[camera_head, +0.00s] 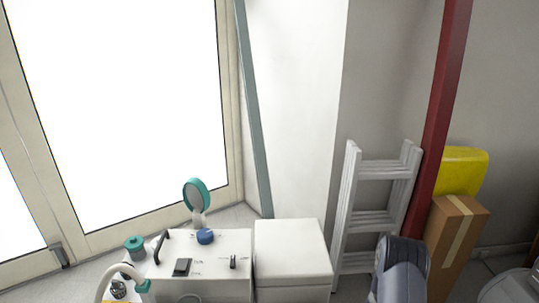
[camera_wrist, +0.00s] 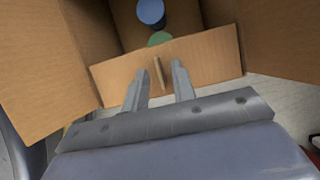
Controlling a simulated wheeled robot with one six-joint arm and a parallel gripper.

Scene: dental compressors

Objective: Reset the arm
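My gripper (camera_wrist: 159,70) shows in the wrist view with its two grey fingers apart. It is over the near flap of an open cardboard box (camera_wrist: 100,85). A small tan strip shows between the fingers against the flap; I cannot tell whether it is part of the flap or a separate piece, and gaps show on both sides of it. Inside the box are a blue cylinder (camera_wrist: 151,12) and a green round thing (camera_wrist: 159,39), partly hidden by the flap. In the head view a grey-blue part of my arm shows at the lower right; the fingers are out of view.
In the head view a white compressor unit (camera_head: 212,262) and a white box (camera_head: 291,250) stand at the bottom. A white ladder (camera_head: 377,218) leans by a red post (camera_head: 441,120). A closed cardboard box (camera_head: 455,235) and a yellow container (camera_head: 461,170) stand to its right.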

